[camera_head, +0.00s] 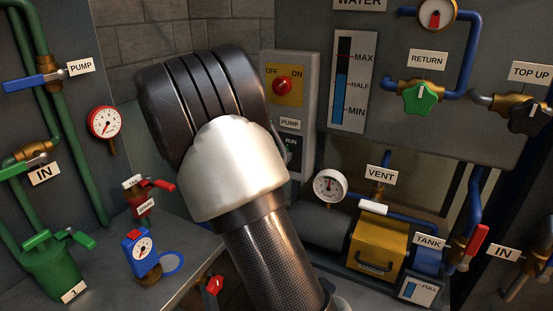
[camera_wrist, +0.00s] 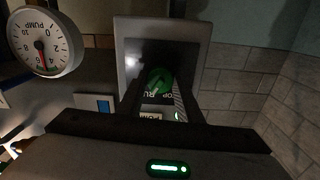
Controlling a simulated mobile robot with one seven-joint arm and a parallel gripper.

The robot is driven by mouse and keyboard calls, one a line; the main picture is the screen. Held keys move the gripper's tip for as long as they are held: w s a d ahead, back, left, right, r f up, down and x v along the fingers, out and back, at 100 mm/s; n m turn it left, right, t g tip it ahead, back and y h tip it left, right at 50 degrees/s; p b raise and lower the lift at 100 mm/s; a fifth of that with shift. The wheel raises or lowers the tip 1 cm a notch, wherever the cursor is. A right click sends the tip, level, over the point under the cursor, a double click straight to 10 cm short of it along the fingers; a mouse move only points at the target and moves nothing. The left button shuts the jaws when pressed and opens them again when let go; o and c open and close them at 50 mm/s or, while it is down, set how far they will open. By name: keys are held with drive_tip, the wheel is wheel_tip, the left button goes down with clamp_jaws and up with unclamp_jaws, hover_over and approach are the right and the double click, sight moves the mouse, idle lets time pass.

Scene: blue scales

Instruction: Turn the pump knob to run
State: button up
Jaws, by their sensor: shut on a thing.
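The pump knob (camera_wrist: 159,80) is a round green knob with a diagonal light mark, on a dark panel (camera_wrist: 185,62) in a grey box in the wrist view. Partly covered lettering around STOP and RUN shows beside it. My gripper (camera_wrist: 160,92) has its two dark fingers on either side of the knob, shut on it. In the head view my arm covers the knob and my gripper. There, only the right edge of the black panel (camera_head: 292,158) with RUN shows, below the PUMP label (camera_head: 290,124).
A red OFF/ON knob (camera_head: 284,86) is above the PUMP label. A water gauge (camera_head: 354,82) and green RETURN valve (camera_head: 420,97) are to the right. A yellow box (camera_head: 378,247) and white dial (camera_head: 330,186) stand lower right. A PUMP dial (camera_wrist: 45,42) is near the wrist.

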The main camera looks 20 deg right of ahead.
drive_tip(key=o, duration=1)
drive_tip(key=shift+o, duration=0.2)
drive_tip(key=p+v, duration=0.1)
drive_tip(key=v, duration=1.6)
drive_tip(key=shift+s, duration=0.2)
drive_tip(key=shift+w+a, duration=0.1)
drive_tip(key=shift+a, duration=0.1)
